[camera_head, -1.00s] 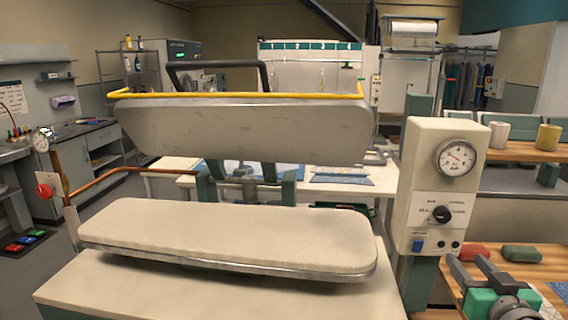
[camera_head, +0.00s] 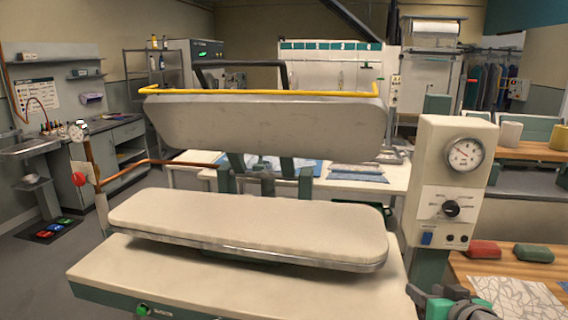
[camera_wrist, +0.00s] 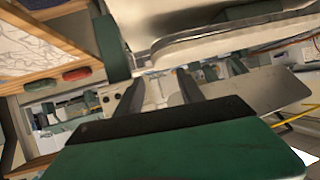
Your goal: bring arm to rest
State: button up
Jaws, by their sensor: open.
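My gripper (camera_head: 418,296) shows at the bottom edge of the head view, low and in front of the control box, just left of the wooden table's front part. Only part of it is in the picture there. In the wrist view its two grey fingers (camera_wrist: 158,90) stand apart with nothing between them. The gripper is open and empty. A pressing machine with a padded cream board (camera_head: 250,225) and a raised upper plate (camera_head: 265,125) stands left of the gripper. The wrist view is tilted and shows the machine's parts beyond the fingers.
The control box (camera_head: 445,180) with a dial stands close behind the gripper. A wooden table (camera_head: 550,270) at right holds a red block (camera_head: 484,250), a green block (camera_head: 533,253) and a patterned sheet (camera_head: 515,300). Open floor (camera_head: 40,275) lies at the far left.

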jog(key=s+a+f+n+g+y, duration=0.2)
jog(key=a+f+g, duration=0.4)
jog(key=a+f, duration=0.6)
jog(key=s+a+f+g, duration=0.2)
jog(key=s+a+g, duration=0.2)
jog(key=s+a, duration=0.4)
notch_tip(320, 180, up, 6)
jog(key=w+p, duration=0.1)
jog(key=p, duration=0.1)
jog(key=shift+w+h+p, duration=0.15)
jog(key=shift+h+p, duration=0.25)
jog(key=shift+a, duration=0.1)
jog(key=shift+o, duration=0.2)
